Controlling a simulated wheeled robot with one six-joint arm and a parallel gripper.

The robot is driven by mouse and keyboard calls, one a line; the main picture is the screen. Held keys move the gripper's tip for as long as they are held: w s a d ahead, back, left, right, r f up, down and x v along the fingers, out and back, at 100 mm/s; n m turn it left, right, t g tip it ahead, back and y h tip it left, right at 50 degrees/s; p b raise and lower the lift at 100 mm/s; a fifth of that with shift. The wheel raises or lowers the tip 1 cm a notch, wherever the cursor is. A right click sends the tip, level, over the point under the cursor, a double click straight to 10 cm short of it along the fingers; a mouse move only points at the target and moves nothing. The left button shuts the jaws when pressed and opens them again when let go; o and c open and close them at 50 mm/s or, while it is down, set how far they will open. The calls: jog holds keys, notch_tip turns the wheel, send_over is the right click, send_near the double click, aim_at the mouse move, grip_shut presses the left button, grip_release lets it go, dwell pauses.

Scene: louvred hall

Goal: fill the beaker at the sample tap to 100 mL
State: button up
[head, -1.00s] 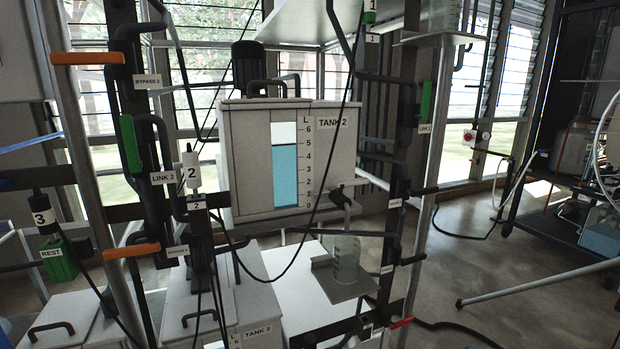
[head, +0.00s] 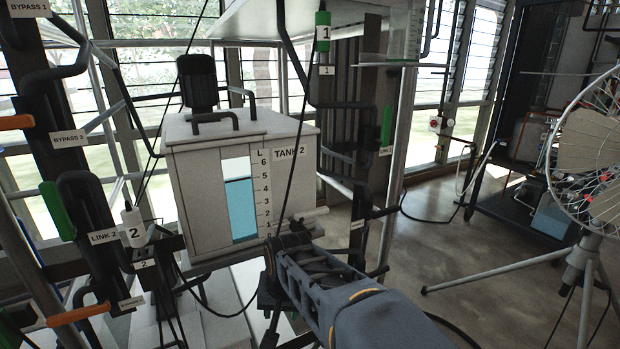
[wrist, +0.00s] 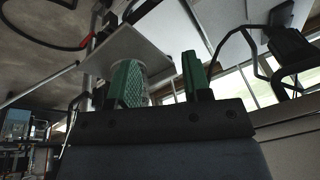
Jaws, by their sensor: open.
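My gripper (head: 287,243) reaches in front of the lower right of Tank 2 (head: 190,195) in the head view. In the wrist view my gripper (wrist: 161,75) is open, with two green fingers apart. A clear beaker (wrist: 145,88) shows behind and beside the left finger, against a pale plate (wrist: 118,50); this view looks turned over. I cannot tell whether a finger touches the beaker. No liquid can be made out in it. My arm hides the beaker and most of the sample tap area in the head view. Tank 2's gauge shows blue liquid near 5.
Pipes and green handles, such as Link 2 (head: 57,210), crowd the left. An orange handle (head: 80,313) juts out low at left. A clear graduated vessel (head: 405,35) stands on a shelf at upper right. A fan on a tripod (head: 585,262) stands at right. Open floor lies between.

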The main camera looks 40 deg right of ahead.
jog(key=w+d+r+m+p, duration=0.25)
jog(key=r+p, duration=0.25)
jog(key=r, duration=0.3)
jog(key=w+d+r+m+p, duration=0.1)
jog(key=d+r+m+p, duration=0.3)
jog(key=r, duration=0.4)
jog(key=m+p, duration=0.6)
send_near(319, 209)
jog(key=a, duration=0.1)
jog(key=shift+m+t, duration=0.25)
jog(key=shift+t, duration=0.05)
jog(key=shift+s+d+b+x, duration=0.15)
jog(key=shift+b+x, duration=0.95)
jog(key=shift+x, duration=0.65)
jog(key=shift+s+d+b+x, duration=0.15)
jog(key=shift+b+x, duration=0.95)
jog(key=shift+x, duration=0.6)
jog(key=shift+d+b+x, duration=0.15)
jog(key=shift+b+x, duration=0.95)
jog(key=shift+x, duration=0.65)
grip_shut()
